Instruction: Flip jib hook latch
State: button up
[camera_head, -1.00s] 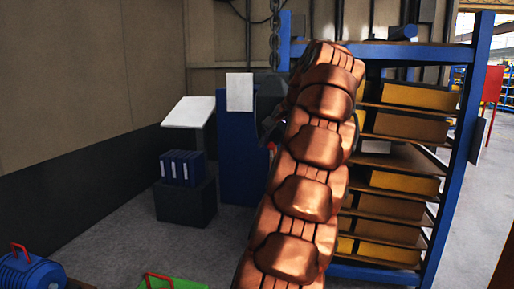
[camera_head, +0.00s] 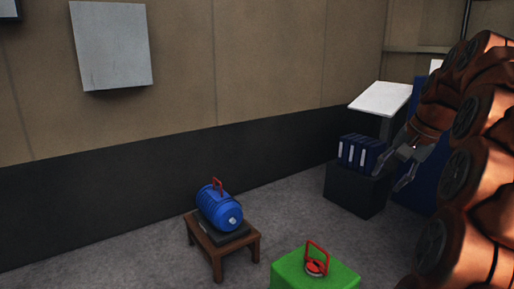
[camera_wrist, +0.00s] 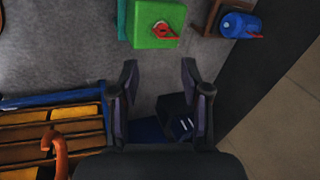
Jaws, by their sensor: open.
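My gripper (camera_head: 392,172) is open and empty at the right of the head view, in front of the dark box with blue binders. In the wrist view my gripper (camera_wrist: 159,68) has its two dark fingers spread apart with nothing between them. An orange curved, hook-shaped thing (camera_wrist: 58,150) is at the lower left of the wrist view, outside the fingers and clear of them. I cannot make out a latch on it. No hook or chain shows in the head view now.
A green block (camera_head: 315,276) bears a red-handled part (camera_head: 316,262). A blue motor-like drum (camera_head: 219,209) sits on a wooden stool (camera_head: 215,253). Blue binders (camera_head: 361,152) stand on a dark box (camera_head: 350,190). A shelf rack (camera_wrist: 50,100) is at left in the wrist view.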

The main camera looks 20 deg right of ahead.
jog(key=a+f+n+g, duration=0.15)
jog(key=a+f, duration=0.25)
jog(key=a, duration=0.4)
jog(key=a+f+n+g+y, duration=0.1)
jog(key=a+f+n, duration=0.25)
jog(key=a, duration=0.35)
jog(key=a+f+n+g, duration=0.15)
jog(key=a+f, duration=0.25)
jog(key=a, duration=0.4)
jog(key=s+a+f+n+g+h, duration=0.1)
jog(key=s+a+f+n, duration=0.2)
jog(key=s+a+f, duration=0.2)
jog(key=s+a+f+n+g+b, duration=0.1)
jog(key=s+a+f+n, duration=0.3)
jog(key=s+f, duration=0.5)
jog(key=s+a, duration=0.2)
jog(key=s, duration=0.1)
jog(key=shift+s+f+h, duration=0.15)
jog(key=shift+h, duration=0.25)
jog(key=shift+c, duration=0.5)
jog(key=shift+a, duration=0.1)
